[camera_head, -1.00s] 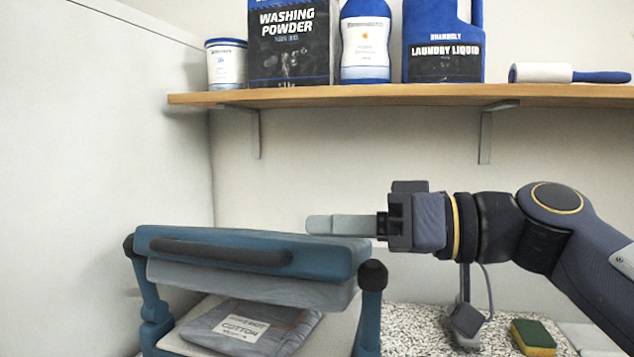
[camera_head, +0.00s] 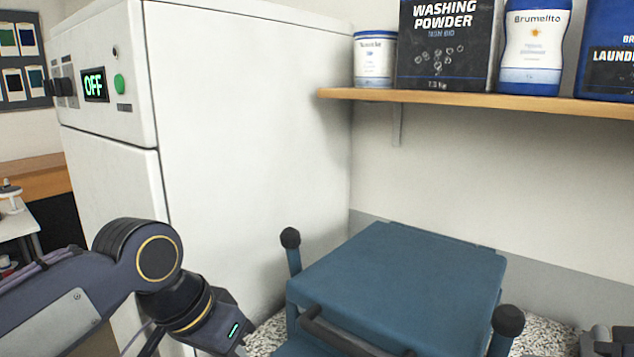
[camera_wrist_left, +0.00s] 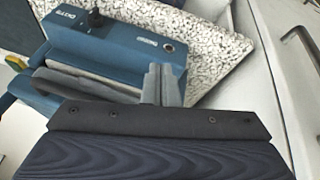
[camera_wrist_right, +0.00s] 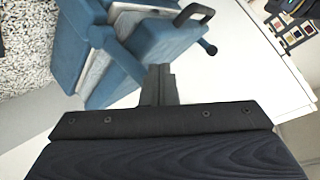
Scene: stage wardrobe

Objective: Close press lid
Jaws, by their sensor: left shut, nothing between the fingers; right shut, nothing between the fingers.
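The press has a blue lid (camera_head: 400,285) with a dark bar handle (camera_head: 345,335) along its front edge; it is seen from above between two black-knobbed side arms. Its lower part is cut off in the head view. The right wrist view shows the press (camera_wrist_right: 150,45) with a grey pad under the blue lid; how wide the gap is I cannot tell. The left wrist view shows a blue part with printed labels and a knob (camera_wrist_left: 115,45). My left gripper (camera_wrist_left: 162,85) is shut and empty beside the press. My right gripper (camera_wrist_right: 158,85) is shut and empty near it.
A tall white cabinet (camera_head: 250,130) with an OFF display stands left of the press. A wooden shelf (camera_head: 520,103) with washing powder and bottles hangs above and behind. The press stands on a speckled surface (camera_head: 268,335).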

